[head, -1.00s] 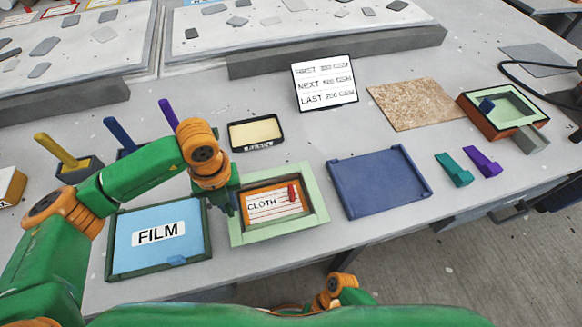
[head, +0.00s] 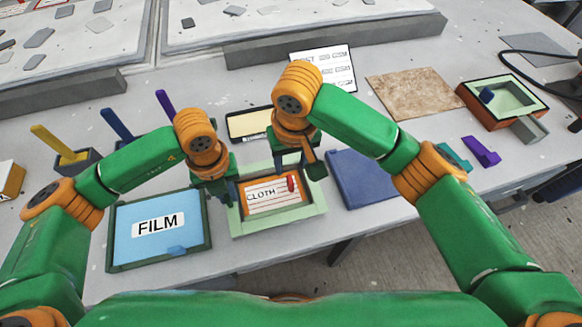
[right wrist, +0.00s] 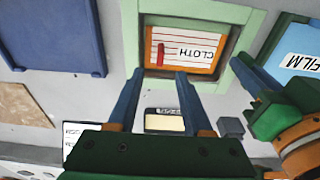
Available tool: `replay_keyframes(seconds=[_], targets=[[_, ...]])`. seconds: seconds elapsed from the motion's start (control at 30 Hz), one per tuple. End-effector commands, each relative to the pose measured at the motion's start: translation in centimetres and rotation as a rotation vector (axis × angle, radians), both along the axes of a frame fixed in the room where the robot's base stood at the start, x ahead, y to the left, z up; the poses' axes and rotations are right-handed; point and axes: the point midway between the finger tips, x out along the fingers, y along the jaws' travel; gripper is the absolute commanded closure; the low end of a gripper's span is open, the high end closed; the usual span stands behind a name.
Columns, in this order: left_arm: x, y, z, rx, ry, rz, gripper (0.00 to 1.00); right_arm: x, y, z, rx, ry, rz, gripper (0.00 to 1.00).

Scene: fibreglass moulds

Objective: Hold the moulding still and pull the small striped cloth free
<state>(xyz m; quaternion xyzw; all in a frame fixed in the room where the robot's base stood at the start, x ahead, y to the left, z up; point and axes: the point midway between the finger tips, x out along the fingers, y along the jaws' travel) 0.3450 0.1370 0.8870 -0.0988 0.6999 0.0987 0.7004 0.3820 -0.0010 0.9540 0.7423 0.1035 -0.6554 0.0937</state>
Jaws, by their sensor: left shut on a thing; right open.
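The moulding is a pale green frame (head: 280,222) with an orange inner edge, flat on the table. The small striped cloth (head: 268,206), white with thin lines and the word CLOTH, lies inside it with a red tab (head: 291,184) on top. Both show in the right wrist view, the frame (right wrist: 205,12) around the cloth (right wrist: 190,62). My left gripper (head: 229,196) is shut on the frame's left side. My right gripper (head: 298,168) is open and empty above the frame's far side. In the right wrist view its fingers (right wrist: 159,76) point toward the tab, apart from it.
A blue FILM tray (head: 188,211) stands close on the left, a dark blue mould (head: 350,180) close on the right. The RESIN tray (head: 246,124) and the order card (head: 335,70) are behind, partly hidden by my right arm. Teal and purple (head: 481,151) blocks lie further right.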

Motion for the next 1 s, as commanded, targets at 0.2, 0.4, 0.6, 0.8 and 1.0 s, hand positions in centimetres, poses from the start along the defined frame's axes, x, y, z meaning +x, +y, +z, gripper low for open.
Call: replay_keyframes(seconds=[0.2,0.4,0.6,0.8,1.0], targets=[[-0.1,0.0,-0.1,0.0,0.002,-0.001,1.0,0.6,0.1,-5.5,-0.001,0.005,-0.002,0.5],[-0.1,0.0,-0.1,0.0,0.002,-0.001,1.0,0.9,0.3,-8.4,0.001,0.003,-0.001,0.5],[-0.1,0.0,-0.1,0.0,0.002,-0.001,1.0,1.0,0.3,-9.0,0.003,0.002,-0.001,0.5],[-0.1,0.0,-0.1,0.0,0.002,-0.001,1.0,1.0,0.3,-9.0,0.003,0.002,-0.001,0.71],[-0.1,0.0,-0.1,0.0,0.002,-0.001,1.0,1.0,0.3,-8.9,0.003,0.002,-0.001,1.0]])
